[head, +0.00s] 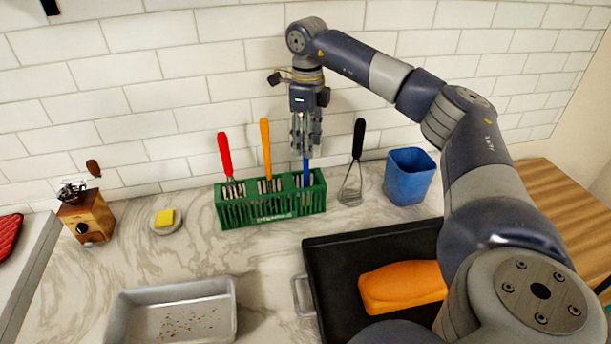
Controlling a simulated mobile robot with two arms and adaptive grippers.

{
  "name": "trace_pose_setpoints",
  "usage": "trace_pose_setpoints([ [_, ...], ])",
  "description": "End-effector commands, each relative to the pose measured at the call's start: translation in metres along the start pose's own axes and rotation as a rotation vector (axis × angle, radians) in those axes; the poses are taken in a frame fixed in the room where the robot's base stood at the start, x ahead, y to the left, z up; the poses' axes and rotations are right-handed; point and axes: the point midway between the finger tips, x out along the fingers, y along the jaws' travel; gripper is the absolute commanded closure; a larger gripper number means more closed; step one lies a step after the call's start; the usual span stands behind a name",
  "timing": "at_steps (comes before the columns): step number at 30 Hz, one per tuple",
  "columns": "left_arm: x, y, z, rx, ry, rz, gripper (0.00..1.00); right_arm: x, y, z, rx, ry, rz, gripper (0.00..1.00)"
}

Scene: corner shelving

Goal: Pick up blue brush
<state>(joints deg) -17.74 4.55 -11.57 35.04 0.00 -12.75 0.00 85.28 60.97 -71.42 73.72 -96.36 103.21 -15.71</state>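The blue brush (306,172) stands upright in the right part of a green slotted rack (270,208) near the tiled wall. Only a short length of its blue handle shows above the rack. My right gripper (306,154) points straight down over it, and the fingers are at the upper handle, hiding its top. I cannot tell whether the fingers are closed on the handle. My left gripper is not in view.
Red-handled (225,155) and orange-handled (265,145) utensils share the rack. A black-handled whisk (357,145) and blue cup (409,176) stand to the right. A black tray (330,262) with an orange loaf (400,286), metal pan (125,312), sponge dish (166,229) and grinder (88,215) surround clear marble.

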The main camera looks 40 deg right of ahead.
Motion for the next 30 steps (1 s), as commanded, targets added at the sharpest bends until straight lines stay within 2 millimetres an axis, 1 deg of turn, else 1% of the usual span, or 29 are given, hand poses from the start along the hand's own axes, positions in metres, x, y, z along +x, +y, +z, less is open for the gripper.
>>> trace_pose_setpoints([
  [2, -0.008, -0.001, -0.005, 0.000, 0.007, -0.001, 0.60, 0.006, -0.001, 0.001, 0.000, 0.003, 0.001, 0.62],
  [6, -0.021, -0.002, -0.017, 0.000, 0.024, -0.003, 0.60, 0.026, -0.003, 0.003, 0.000, 0.005, 0.002, 0.62],
  [10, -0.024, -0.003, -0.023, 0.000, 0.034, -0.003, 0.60, 0.043, -0.003, 0.003, 0.000, 0.003, 0.001, 0.62],
  [14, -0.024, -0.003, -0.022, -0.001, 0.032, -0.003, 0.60, 0.049, -0.003, 0.004, 0.000, -0.001, 0.000, 0.62],
  [19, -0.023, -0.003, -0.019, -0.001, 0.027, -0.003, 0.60, 0.050, -0.003, 0.004, 0.000, -0.001, 0.000, 0.62],
  [24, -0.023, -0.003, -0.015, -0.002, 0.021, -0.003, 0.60, 0.050, -0.003, 0.004, -0.001, -0.001, 0.000, 1.00],
  [30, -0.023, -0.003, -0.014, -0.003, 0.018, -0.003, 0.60, 0.049, -0.003, 0.004, -0.001, -0.001, -0.001, 1.00],
])
